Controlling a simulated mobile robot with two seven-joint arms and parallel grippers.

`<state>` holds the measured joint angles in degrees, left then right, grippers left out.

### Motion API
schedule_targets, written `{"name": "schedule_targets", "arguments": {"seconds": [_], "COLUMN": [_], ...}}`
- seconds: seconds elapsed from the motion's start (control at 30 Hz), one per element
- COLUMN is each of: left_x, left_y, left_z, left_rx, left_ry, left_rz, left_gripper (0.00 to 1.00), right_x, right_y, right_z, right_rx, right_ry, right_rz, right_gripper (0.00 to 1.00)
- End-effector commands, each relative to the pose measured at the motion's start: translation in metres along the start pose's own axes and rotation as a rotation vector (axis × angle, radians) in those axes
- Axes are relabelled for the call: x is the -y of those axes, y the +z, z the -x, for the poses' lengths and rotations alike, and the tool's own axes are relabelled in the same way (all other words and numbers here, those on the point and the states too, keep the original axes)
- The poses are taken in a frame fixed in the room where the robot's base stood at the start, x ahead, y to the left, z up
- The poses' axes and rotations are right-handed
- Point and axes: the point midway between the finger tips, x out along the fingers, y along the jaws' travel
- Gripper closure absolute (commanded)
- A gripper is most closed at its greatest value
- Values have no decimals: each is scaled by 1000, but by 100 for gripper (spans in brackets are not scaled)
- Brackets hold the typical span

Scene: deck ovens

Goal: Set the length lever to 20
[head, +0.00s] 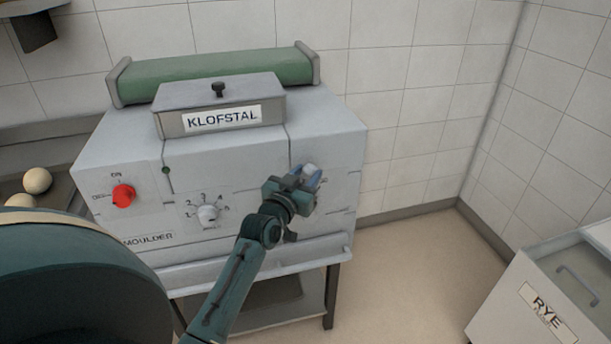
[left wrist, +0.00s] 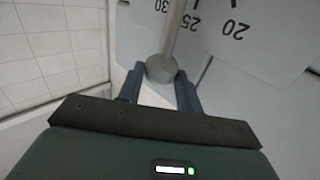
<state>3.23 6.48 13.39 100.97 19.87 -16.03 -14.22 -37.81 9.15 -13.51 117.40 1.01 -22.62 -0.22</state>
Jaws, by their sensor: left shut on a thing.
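The length lever is a grey rod (left wrist: 176,32) ending in a round knob (left wrist: 161,69) in the left wrist view. Its rod crosses the scale plate (left wrist: 268,50) beside the mark 25, between it and a partly covered number to its left. The mark 20 (left wrist: 235,28) is clear of the rod, farther right. My left gripper (left wrist: 159,84) is shut on the knob, with one finger on each side. In the head view my left gripper (head: 309,178) is at the right of the moulder's front (head: 240,178) and hides the lever there. My right gripper is out of view.
The moulder also has a red switch (head: 123,195) and a numbered dial (head: 208,214) left of my forearm. Dough balls (head: 37,181) lie at the far left. A rye bin (head: 505,295) stands at the lower right. Open floor (head: 410,260) lies between it and the moulder.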

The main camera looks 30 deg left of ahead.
Motion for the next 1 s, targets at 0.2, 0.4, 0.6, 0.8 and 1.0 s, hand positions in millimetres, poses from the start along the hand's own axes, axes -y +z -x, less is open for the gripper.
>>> {"name": "schedule_targets", "arguments": {"seconds": [0.2,0.4,0.6,0.8,1.0], "left_x": [0,2,12,27,41], "left_y": [0,2,8,15,23], "left_z": [0,2,10,23,35], "left_rx": [0,-11,-66,-157,-247], "left_ry": [0,-1,0,-1,-3], "left_rz": [0,12,72,176,278], "left_gripper": [100,100,100,100,100], "right_x": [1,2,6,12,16], "right_y": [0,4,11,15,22], "right_z": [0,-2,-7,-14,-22], "right_rx": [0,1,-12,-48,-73], "right_ry": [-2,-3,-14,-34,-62], "right_rz": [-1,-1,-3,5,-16], "right_gripper": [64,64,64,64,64]}}
